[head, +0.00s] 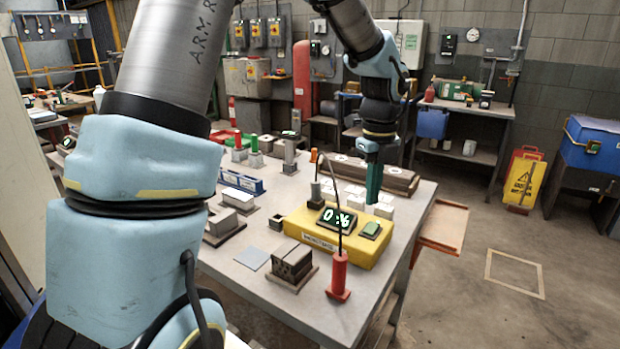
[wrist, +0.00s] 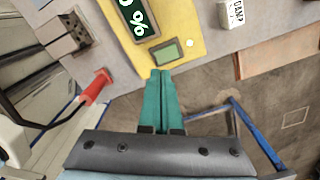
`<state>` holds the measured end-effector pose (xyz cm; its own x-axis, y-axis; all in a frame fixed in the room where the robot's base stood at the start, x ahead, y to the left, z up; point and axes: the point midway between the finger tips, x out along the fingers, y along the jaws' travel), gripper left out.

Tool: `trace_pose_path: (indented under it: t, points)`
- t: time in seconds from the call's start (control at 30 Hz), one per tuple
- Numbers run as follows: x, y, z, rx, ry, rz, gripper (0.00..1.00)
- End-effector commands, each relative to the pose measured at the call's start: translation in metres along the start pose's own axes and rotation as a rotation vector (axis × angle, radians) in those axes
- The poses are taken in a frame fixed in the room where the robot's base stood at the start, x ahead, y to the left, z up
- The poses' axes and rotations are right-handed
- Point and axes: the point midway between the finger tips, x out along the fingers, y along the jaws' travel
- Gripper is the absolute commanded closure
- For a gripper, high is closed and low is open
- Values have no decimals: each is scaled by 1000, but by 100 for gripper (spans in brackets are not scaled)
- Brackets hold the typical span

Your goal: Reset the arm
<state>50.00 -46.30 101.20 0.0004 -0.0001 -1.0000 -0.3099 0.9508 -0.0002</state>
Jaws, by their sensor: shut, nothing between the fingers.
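My gripper (head: 373,178) has green fingers and hangs over the back right part of the table. In the wrist view its fingers (wrist: 161,74) lie together with nothing between them, and the tips show just below the green pad of a yellow device. Nothing is held. My arm reaches in from the left of the head view, bends over the table and points the gripper down. The height of the fingertips above the table is hard to tell.
The yellow device (head: 320,244) reads "0 %". A red probe (head: 338,277) stands on the table's front corner, with a cable. A hollow brick (head: 292,263) lies left of it. Several white blocks (head: 384,210) stand behind the device. Open floor (head: 470,240) lies right.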

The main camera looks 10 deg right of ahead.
Motion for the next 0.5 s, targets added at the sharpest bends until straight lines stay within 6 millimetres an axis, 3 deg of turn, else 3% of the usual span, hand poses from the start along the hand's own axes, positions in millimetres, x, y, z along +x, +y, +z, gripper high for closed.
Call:
trace_pose_path:
  t: [0.17,0.5]
  points:
    - [2,33,21,-283,-11,-6,100]
    - [11,159,64,-1384,-24,-64,100]
